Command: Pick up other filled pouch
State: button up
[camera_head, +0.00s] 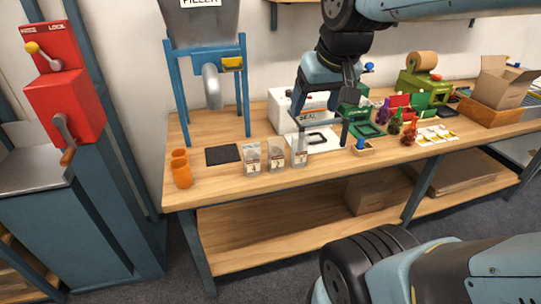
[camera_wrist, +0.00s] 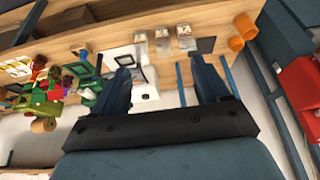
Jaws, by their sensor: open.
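Three clear pouches with printed labels stand in a row near the front edge of the wooden bench: a left one (camera_head: 251,158), a middle one (camera_head: 275,154) and a right one (camera_head: 299,151). They also show at the top of the wrist view, where one pouch (camera_wrist: 163,42) lies between the finger directions. What fills each pouch is too small to tell. My gripper (camera_head: 340,118) is open and empty, above the bench to the right of the pouches. Its two fingers show in the wrist view (camera_wrist: 165,78), spread wide and apart from the pouches.
A white sealing machine (camera_head: 283,112) stands behind the pouches. The blue-framed filler (camera_head: 212,75) is behind a dark mat (camera_head: 222,155). Orange cups (camera_head: 182,172) stand at the left end. Small coloured bags (camera_head: 396,122) and a cardboard box (camera_head: 497,82) are to the right.

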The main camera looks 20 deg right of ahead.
jog(key=w+f+g, duration=0.2)
jog(key=w+f, duration=0.2)
jog(key=w, duration=0.9)
jog(key=g, duration=0.3)
send_over(276, 147)
notch_tip(276, 147, down, 11)
jog(key=f, duration=0.7)
jog(key=shift+d+f, duration=0.15)
jog(key=shift+d, duration=0.05)
jog(key=shift+w+a+f, duration=0.1)
jog(key=shift+f, duration=1.25)
jog(key=shift+w+f, duration=0.1)
jog(key=shift+f, duration=1.2)
jog(key=shift+c, duration=0.4)
jog(key=shift+s, duration=0.1)
jog(key=c, duration=1.1)
jog(key=shift+r, duration=0.1)
